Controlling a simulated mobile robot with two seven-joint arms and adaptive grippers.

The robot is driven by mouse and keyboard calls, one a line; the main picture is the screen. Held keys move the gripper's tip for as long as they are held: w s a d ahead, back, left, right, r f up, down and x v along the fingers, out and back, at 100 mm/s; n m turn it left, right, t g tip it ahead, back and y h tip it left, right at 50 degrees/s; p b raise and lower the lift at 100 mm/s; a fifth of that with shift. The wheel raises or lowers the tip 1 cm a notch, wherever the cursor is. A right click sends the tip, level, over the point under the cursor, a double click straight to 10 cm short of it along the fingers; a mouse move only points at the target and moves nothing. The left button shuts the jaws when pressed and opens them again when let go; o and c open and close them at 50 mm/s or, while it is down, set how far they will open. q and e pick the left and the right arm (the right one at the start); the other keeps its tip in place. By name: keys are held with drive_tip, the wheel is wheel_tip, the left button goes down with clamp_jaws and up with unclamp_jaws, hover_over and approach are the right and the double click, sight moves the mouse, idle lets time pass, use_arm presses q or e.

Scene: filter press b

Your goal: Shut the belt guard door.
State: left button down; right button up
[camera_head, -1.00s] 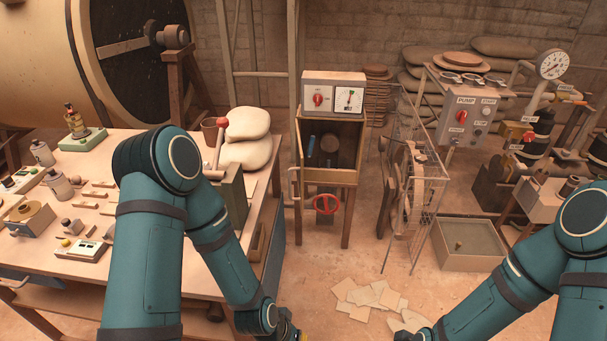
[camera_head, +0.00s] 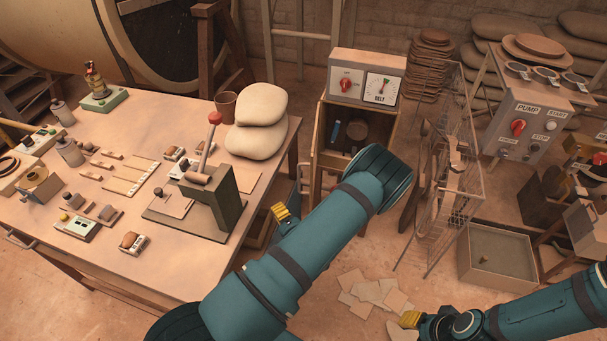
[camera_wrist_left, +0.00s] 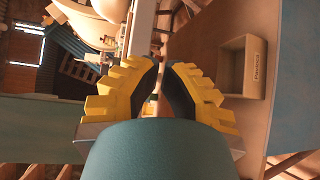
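The tall wire mesh panel (camera_head: 467,170), which looks like the belt guard door, stands at an angle to the right of the BELT cabinet (camera_head: 364,112). Wooden parts show through and beside its mesh. I cannot tell its hinge side or latch. My left gripper (camera_head: 285,213) is left of the cabinet's lower front, by the table's right edge, apart from the mesh panel. In the left wrist view its yellow fingers (camera_wrist_left: 162,72) are apart, with nothing clearly held. My left forearm hides the cabinet's lower part. My right gripper (camera_head: 413,324) is low at the front; its fingertips are unclear.
The worktable (camera_head: 150,255) with a lever press (camera_head: 213,190) and pale sacks (camera_head: 258,122) fills the left. A box (camera_head: 497,258) sits on the floor right of the mesh. Loose sheets (camera_head: 370,292) lie on the floor. The PUMP panel (camera_head: 530,130) stands at the right.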

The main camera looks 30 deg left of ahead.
use_arm(q)
drive_tip(key=w+r+m+t+h+b, duration=0.1)
drive_tip(key=w+m+t, duration=0.4)
drive_tip(key=w, duration=0.9)
drive_tip(key=shift+w+r+h, duration=0.15)
drive_tip(key=shift+r+h, duration=0.25)
drive_tip(key=shift+r, duration=0.3)
